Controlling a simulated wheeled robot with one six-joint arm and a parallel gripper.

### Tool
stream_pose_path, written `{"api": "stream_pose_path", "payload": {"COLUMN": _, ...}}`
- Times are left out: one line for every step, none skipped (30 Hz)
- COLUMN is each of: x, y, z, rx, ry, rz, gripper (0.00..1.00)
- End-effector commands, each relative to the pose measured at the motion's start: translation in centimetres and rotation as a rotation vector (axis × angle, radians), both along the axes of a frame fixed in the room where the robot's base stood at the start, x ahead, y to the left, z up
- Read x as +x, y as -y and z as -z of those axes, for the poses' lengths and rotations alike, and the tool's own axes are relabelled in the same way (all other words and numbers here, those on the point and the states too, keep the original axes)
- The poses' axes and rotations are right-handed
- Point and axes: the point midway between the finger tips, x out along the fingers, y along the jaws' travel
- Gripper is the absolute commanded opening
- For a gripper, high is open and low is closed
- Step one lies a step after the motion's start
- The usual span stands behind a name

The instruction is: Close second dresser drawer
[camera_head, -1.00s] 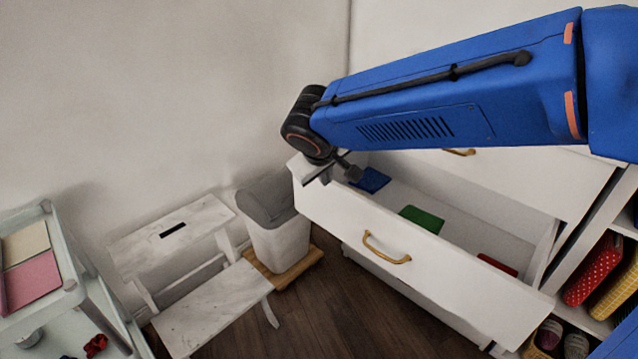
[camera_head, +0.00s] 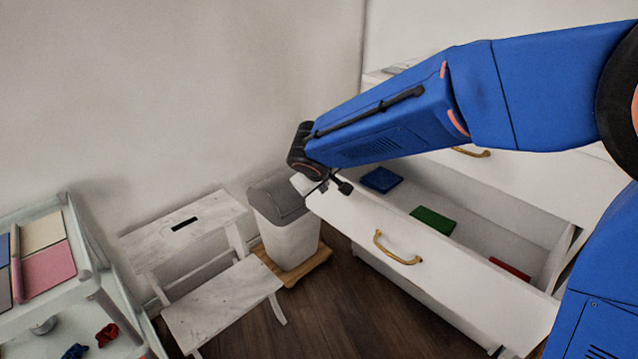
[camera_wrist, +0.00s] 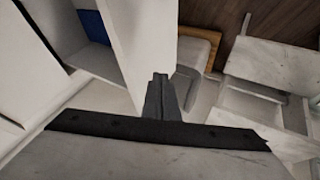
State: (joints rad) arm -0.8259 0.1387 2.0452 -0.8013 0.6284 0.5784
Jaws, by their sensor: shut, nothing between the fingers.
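The white dresser drawer (camera_head: 440,280) is pulled open, with a brass handle (camera_head: 397,248) on its front. Inside lie a blue cloth (camera_head: 381,180), a green cloth (camera_head: 433,221) and a red cloth (camera_head: 509,268). My gripper (camera_head: 326,187) is at the far left end of the drawer front, near its top edge. In the wrist view my gripper (camera_wrist: 161,95) is shut and empty, beside the drawer's white front panel (camera_wrist: 145,45). I cannot tell whether it touches the panel. The blue cloth (camera_wrist: 93,26) also shows there. My arm hides part of the dresser.
A grey-lidded white bin (camera_head: 290,235) stands on a wooden base left of the drawer. A white step stool (camera_head: 215,290) is further left. A shelf cart (camera_head: 95,285) stands at the left edge. Dark wooden floor (camera_head: 350,320) is open before the drawer.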

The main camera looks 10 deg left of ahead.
Motion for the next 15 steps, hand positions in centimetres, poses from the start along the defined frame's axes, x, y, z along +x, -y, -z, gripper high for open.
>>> {"api": "stream_pose_path", "payload": {"x": 0.7, "y": 0.6, "z": -0.2, "rx": 0.004, "ry": 0.003, "rz": 0.005, "gripper": 0.0}}
{"api": "stream_pose_path", "payload": {"x": 1.0, "y": 0.8, "z": -0.2, "rx": 0.004, "ry": 0.003, "rz": 0.005, "gripper": 0.0}}
{"api": "stream_pose_path", "payload": {"x": 1.3, "y": 1.0, "z": -0.2, "rx": 0.002, "ry": 0.002, "rz": 0.004, "gripper": 0.0}}
{"api": "stream_pose_path", "payload": {"x": 1.5, "y": 1.2, "z": -0.2, "rx": 0.002, "ry": 0.002, "rz": 0.004, "gripper": 0.0}}
{"api": "stream_pose_path", "payload": {"x": 1.7, "y": 1.4, "z": -0.2, "rx": 0.002, "ry": 0.002, "rz": 0.004, "gripper": 0.0}}
{"api": "stream_pose_path", "payload": {"x": 2.0, "y": 1.6, "z": -0.2, "rx": 0.002, "ry": 0.002, "rz": 0.004, "gripper": 0.0}}
{"api": "stream_pose_path", "payload": {"x": 2.1, "y": 1.7, "z": -0.2, "rx": 0.001, "ry": 0.002, "rz": 0.003, "gripper": 0.0}}
{"api": "stream_pose_path", "payload": {"x": 2.3, "y": 1.7, "z": -0.2, "rx": 0.001, "ry": 0.002, "rz": 0.003, "gripper": 0.0}}
{"api": "stream_pose_path", "payload": {"x": 2.4, "y": 1.8, "z": -0.2, "rx": 0.002, "ry": 0.002, "rz": 0.001, "gripper": 0.0}}
{"api": "stream_pose_path", "payload": {"x": 2.4, "y": 1.9, "z": -0.2, "rx": 0.002, "ry": 0.002, "rz": 0.001, "gripper": 0.0}}
{"api": "stream_pose_path", "payload": {"x": 2.5, "y": 1.9, "z": -0.2, "rx": 0.002, "ry": 0.002, "rz": 0.001, "gripper": 0.0}}
{"api": "stream_pose_path", "payload": {"x": 2.5, "y": 1.9, "z": -0.2, "rx": 0.002, "ry": 0.002, "rz": 0.001, "gripper": 0.0}}
{"api": "stream_pose_path", "payload": {"x": 2.6, "y": 1.9, "z": -0.2, "rx": 0.002, "ry": 0.002, "rz": 0.001, "gripper": 0.0}}
{"api": "stream_pose_path", "payload": {"x": 2.6, "y": 1.9, "z": -0.2, "rx": 0.002, "ry": 0.002, "rz": 0.001, "gripper": 0.0}}
{"api": "stream_pose_path", "payload": {"x": 2.6, "y": 1.9, "z": -0.2, "rx": 0.002, "ry": 0.002, "rz": 0.001, "gripper": 0.0}}
